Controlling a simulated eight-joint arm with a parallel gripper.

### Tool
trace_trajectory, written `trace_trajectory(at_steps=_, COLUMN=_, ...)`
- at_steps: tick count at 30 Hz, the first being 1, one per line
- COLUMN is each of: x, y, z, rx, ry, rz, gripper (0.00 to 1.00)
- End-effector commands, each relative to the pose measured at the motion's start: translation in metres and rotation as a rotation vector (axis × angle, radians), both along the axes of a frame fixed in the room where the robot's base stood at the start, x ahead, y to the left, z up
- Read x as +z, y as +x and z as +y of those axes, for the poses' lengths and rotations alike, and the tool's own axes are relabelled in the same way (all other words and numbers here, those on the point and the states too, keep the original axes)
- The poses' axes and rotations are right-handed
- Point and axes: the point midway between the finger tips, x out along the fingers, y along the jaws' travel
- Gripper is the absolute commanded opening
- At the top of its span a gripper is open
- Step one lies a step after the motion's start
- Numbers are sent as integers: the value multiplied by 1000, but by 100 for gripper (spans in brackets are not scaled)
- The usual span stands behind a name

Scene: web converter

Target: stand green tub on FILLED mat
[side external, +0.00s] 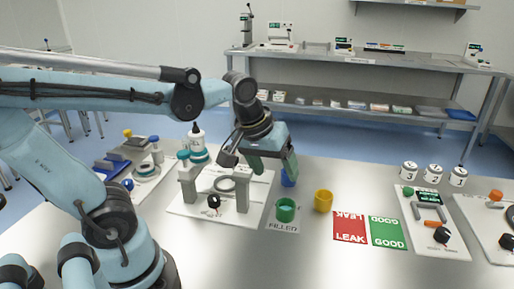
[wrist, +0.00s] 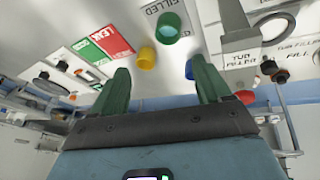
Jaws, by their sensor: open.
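The green tub (side external: 286,210) stands upright with its open top facing up on the pale FILLED mat (side external: 283,228), just behind the printed word. In the wrist view, the green tub (wrist: 167,28) also shows on the FILLED mat (wrist: 160,8). My gripper (side external: 275,167) is above and behind the tub in the side external view, apart from it. In the wrist view, my gripper (wrist: 161,76) has its two green fingers wide apart, with nothing between them.
A yellow tub (side external: 323,201) stands to the right of the mat. A blue tub (side external: 287,179) is partly hidden behind my finger. The filling station (side external: 185,211) is to the left. The red LEAK mat (side external: 349,226) and green GOOD mat (side external: 387,233) are bare.

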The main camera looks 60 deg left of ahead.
Motion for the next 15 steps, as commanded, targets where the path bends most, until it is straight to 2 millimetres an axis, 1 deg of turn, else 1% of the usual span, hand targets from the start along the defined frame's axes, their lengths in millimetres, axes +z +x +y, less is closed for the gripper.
trace_trajectory(at_steps=1, x=-4, y=-8, z=-2, rx=-88, ry=37, rz=-43, gripper=77)
trace_trajectory(at_steps=3, x=-7, y=-14, z=-3, rx=-206, ry=95, rz=-99, gripper=77)
trace_trajectory(at_steps=6, x=-12, y=-20, z=-5, rx=-334, ry=167, rz=-161, gripper=77)
trace_trajectory(at_steps=10, x=-15, y=-24, z=-6, rx=-429, ry=227, rz=-208, gripper=77)
trace_trajectory(at_steps=15, x=-16, y=-25, z=-7, rx=-462, ry=248, rz=-221, gripper=77)
